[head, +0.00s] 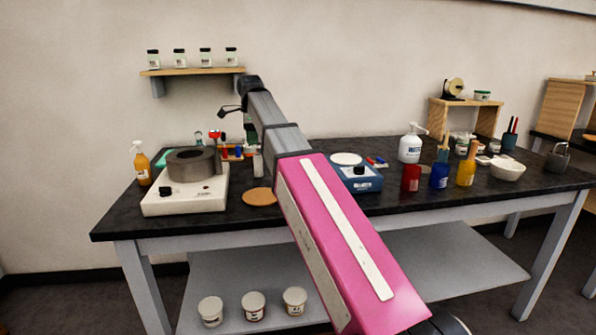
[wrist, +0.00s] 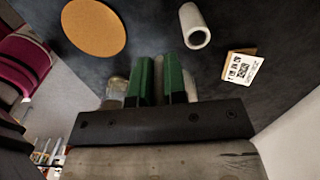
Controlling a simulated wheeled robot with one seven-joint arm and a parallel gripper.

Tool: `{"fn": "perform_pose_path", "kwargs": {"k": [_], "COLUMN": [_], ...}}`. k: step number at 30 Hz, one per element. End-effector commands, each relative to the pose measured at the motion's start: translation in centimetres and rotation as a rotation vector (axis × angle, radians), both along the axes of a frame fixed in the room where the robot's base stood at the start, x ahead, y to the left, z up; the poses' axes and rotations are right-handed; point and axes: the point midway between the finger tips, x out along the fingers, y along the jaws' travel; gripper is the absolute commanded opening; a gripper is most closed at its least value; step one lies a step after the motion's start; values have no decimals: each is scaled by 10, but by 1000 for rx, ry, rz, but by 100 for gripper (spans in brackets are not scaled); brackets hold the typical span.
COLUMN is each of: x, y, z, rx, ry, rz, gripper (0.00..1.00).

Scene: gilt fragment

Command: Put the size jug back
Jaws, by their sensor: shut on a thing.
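My gripper (wrist: 166,78), with two green fingers, points down over the dark bench in the wrist view. Its fingers are close together and shut on the size jug (wrist: 115,88). Only small parts of the jug show beside and behind the fingers, pale and glassy; the rest is hidden by the fingers and the black palm. In the head view my arm reaches over the bench to its back left, and the fingers and jug cannot be made out clearly. A round cork mat (head: 260,196) lies bare on the bench; it also shows in the wrist view (wrist: 93,27).
A white hot plate (head: 186,199) with a dark ring (head: 192,163) stands left. An orange spray bottle (head: 142,165) is beside it. A white tube (wrist: 194,26) and a small coded card (wrist: 241,67) stand near my gripper. A blue scale (head: 357,179) and coloured pots are right.

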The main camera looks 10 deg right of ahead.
Motion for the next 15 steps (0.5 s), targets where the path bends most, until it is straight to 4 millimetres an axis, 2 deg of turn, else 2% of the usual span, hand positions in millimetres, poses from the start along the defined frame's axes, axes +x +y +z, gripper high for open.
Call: {"fn": "perform_pose_path", "kwargs": {"k": [15], "x": [5], "y": [-89], "z": [-54], "rx": [-1], "ry": [1], "rz": [-3], "gripper": [0]}}
